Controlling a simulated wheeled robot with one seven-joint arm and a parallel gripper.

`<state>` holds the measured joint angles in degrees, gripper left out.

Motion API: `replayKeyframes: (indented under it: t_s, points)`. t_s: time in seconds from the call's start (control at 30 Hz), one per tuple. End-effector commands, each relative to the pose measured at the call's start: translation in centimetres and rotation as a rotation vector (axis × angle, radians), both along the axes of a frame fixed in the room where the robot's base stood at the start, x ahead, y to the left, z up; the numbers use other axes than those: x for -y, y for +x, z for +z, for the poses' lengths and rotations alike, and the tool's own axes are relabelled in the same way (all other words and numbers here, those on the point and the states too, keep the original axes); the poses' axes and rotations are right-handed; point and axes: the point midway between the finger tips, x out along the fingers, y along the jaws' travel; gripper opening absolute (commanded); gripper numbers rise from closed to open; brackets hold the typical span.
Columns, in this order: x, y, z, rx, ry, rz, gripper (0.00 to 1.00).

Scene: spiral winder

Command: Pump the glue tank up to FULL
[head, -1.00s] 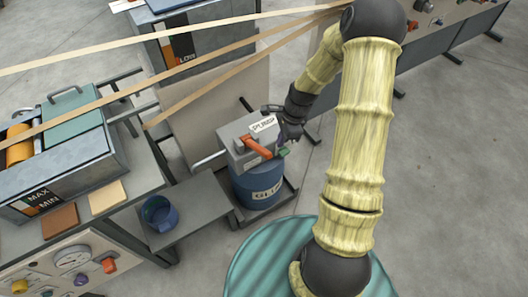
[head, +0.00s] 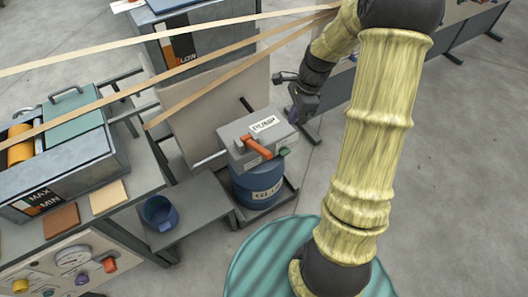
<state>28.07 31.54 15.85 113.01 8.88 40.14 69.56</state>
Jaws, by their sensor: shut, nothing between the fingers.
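The grey pump box (head: 238,134) labelled PUMP sits on top of the blue glue drum (head: 258,186). An orange lever (head: 257,147) lies across its front, and a small green part (head: 285,151) is at its right side. My gripper (head: 293,117) is to the upper right of the pump box, apart from the lever, and holds nothing; its fingers are small and dark in this view. The open tank (head: 75,165) at the left has a MAX and MIN gauge (head: 38,198) on its front and an orange roller inside. The level in it cannot be read clearly.
Paper strips (head: 150,100) cross above the tank and the back bench. A blue cup (head: 159,212) stands on a low grey shelf (head: 200,205). A panel with a dial and knobs (head: 75,260) is at lower left. Open floor (head: 450,190) lies at the right.

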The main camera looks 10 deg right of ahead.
Motion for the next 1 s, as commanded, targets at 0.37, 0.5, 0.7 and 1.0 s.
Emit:
replayKeyframes:
  t_s: [0.37, 0.5, 0.7, 1.0]
  points:
    - [-2.9, -4.0, 2.6, 0.132, -0.136, 0.477, 0.00]
    - [-4.6, -7.4, 4.2, 0.221, -0.227, 0.839, 0.00]
    - [-6.5, -12.0, 5.8, 0.328, -0.334, 1.320, 0.00]
    - [-7.3, -14.2, 6.2, 0.377, -0.382, 1.558, 0.00]
